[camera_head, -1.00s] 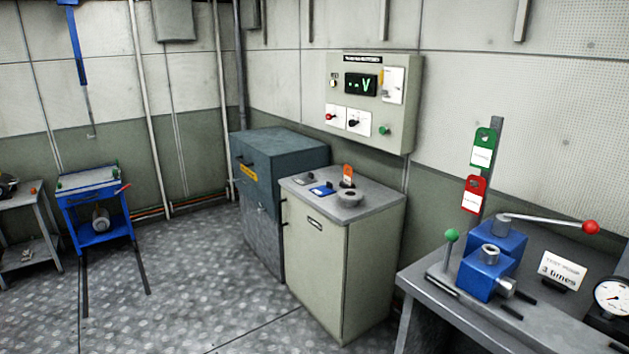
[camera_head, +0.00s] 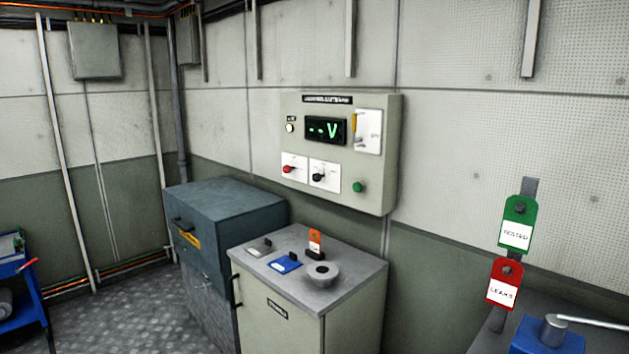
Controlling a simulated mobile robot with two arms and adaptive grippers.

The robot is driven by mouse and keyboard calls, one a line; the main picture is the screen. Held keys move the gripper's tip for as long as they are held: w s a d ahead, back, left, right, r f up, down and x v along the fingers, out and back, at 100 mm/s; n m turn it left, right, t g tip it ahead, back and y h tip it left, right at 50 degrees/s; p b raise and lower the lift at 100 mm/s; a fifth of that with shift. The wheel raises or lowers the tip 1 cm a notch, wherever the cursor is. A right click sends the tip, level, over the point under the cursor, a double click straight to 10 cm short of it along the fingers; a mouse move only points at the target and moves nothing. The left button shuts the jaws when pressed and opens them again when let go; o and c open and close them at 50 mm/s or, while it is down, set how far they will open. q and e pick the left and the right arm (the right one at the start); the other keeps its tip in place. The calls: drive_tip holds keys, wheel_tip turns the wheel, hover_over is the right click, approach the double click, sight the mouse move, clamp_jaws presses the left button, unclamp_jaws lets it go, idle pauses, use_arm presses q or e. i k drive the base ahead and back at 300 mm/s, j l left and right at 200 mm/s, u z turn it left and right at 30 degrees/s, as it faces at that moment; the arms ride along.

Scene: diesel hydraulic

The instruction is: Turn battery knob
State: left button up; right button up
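A pale wall panel (camera_head: 341,187) hangs above the cabinets. Its dark display (camera_head: 326,130) reads "-- V" in green. Low on the panel are two white plates, the left one with a red knob (camera_head: 288,169) and the right one with a black knob (camera_head: 318,177). The labels on these plates are too small to read, so I cannot tell which is the battery knob. A green button (camera_head: 358,187) sits to their right, and a white plate with a yellow part (camera_head: 354,122) is at the upper right. Neither of my grippers is in view.
A pale cabinet (camera_head: 288,309) stands below the panel with a grey round dish (camera_head: 322,272), an orange tag (camera_head: 315,241) and a blue item (camera_head: 286,264) on top. A blue-grey cabinet (camera_head: 225,207) adjoins it. Green (camera_head: 517,222) and red (camera_head: 504,284) tags are at right.

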sight(316, 177)
drive_tip(key=i+j+z, duration=0.2)
drive_tip(key=i+j, duration=0.2)
drive_tip(key=j, duration=0.25)
drive_tip(key=i+j+z, duration=0.1)
drive_tip(key=j, duration=0.25)
drive_tip(key=i+j, duration=0.2)
drive_tip(key=j, duration=0.15)
drive_tip(key=i+j+z, duration=0.15)
drive_tip(key=j, duration=0.25)
